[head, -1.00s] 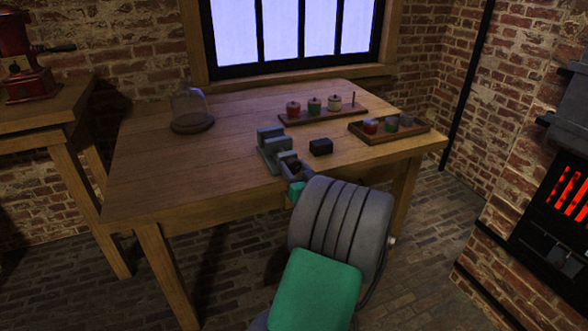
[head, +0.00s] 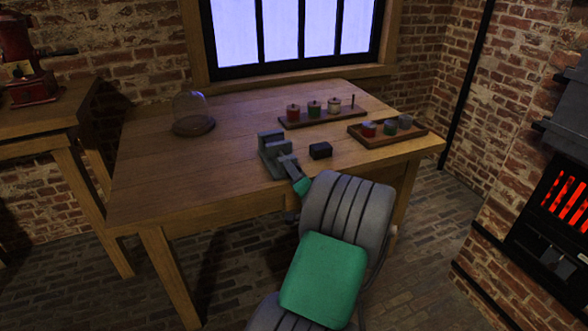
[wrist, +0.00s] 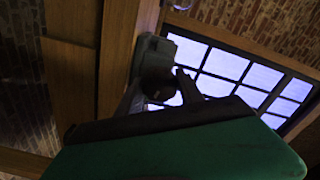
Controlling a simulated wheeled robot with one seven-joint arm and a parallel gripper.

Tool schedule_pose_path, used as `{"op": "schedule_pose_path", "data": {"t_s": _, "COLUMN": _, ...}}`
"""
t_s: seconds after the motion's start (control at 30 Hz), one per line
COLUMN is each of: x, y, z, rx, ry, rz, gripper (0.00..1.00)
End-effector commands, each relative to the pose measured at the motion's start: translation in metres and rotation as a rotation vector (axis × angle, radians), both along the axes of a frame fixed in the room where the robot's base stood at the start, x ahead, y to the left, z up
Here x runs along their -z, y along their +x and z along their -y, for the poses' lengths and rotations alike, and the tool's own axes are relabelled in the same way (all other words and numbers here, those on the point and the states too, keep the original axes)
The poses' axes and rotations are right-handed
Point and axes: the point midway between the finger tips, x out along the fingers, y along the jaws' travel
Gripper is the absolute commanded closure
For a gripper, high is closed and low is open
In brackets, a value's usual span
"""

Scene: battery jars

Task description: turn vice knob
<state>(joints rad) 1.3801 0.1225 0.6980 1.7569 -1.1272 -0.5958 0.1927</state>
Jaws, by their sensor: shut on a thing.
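The grey-green vice (head: 266,145) stands at the front edge of the wooden table in the head view. My gripper (head: 286,162) reaches up to its near side, and my arm hides part of this area. In the wrist view the vice (wrist: 150,48) is beyond my fingers. The dark, rounded vice knob (wrist: 157,84) sits between the two fingers of my gripper (wrist: 158,92), which is shut on it. The knob is dim, so its turn angle cannot be read.
A small dark block (head: 320,151) lies right of the vice. A tray with jars (head: 414,133), a jar rack (head: 350,114) and a glass dome (head: 191,112) stand on the table (head: 165,165). A stove (head: 555,200) glows at right.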

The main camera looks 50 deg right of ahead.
Motion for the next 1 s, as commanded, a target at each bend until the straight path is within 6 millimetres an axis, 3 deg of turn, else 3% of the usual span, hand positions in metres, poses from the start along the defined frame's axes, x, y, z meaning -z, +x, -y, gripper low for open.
{"op": "schedule_pose_path", "data": {"t_s": 1.0, "x": -0.0029, "y": -0.0002, "z": -0.0003, "rx": 0.001, "ry": 0.832, "rz": 0.492, "gripper": 0.97}}
